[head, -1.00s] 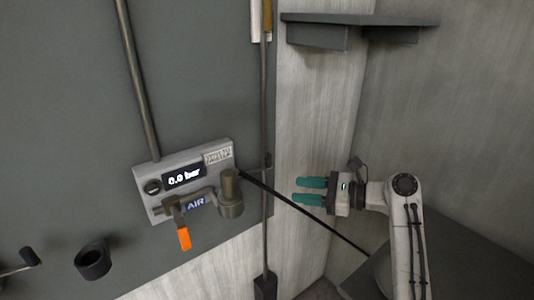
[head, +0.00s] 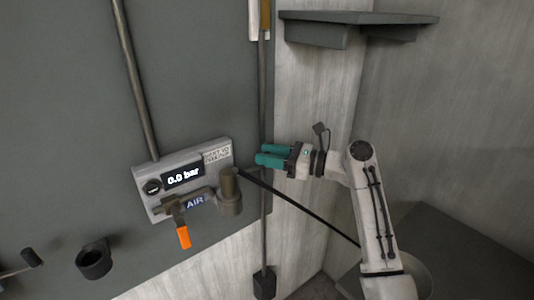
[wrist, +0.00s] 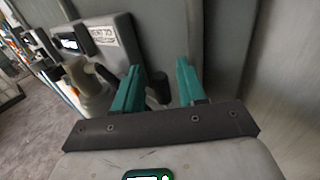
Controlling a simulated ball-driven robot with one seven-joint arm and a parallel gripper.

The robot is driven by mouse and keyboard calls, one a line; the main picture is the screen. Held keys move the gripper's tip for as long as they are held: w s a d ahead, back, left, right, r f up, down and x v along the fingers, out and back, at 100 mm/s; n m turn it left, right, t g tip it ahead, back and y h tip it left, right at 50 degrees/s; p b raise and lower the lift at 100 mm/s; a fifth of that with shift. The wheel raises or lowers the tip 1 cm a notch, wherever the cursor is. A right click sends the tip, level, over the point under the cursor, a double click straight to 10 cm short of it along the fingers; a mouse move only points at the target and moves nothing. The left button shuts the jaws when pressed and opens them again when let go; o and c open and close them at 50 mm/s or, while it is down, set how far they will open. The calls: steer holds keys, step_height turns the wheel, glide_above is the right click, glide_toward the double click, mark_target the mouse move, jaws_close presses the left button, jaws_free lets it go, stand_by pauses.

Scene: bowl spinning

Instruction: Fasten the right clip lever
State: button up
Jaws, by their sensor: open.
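My gripper (head: 263,155) has two teal fingers and points left at the right edge of the grey panel, by the thin vertical rod. In the wrist view the fingers of my gripper (wrist: 158,68) stand apart with nothing clamped. A small dark part (wrist: 158,88) shows between and behind them; I cannot tell if it is the right clip lever. In the head view the fingers cover that spot on the rod. No clip lever can be clearly made out.
An air unit (head: 222,154) reading 0.0 bar, with an orange handle (head: 184,237), is left of my gripper. A black hose (head: 300,207) slants below it. A dark shelf (head: 360,22) is above right. A dark ring holder (head: 94,260) is lower left.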

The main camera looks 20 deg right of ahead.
steer(key=shift+w+a, duration=0.25)
steer(key=shift+a, duration=0.1)
steer(key=shift+c, duration=0.2)
jaws_close()
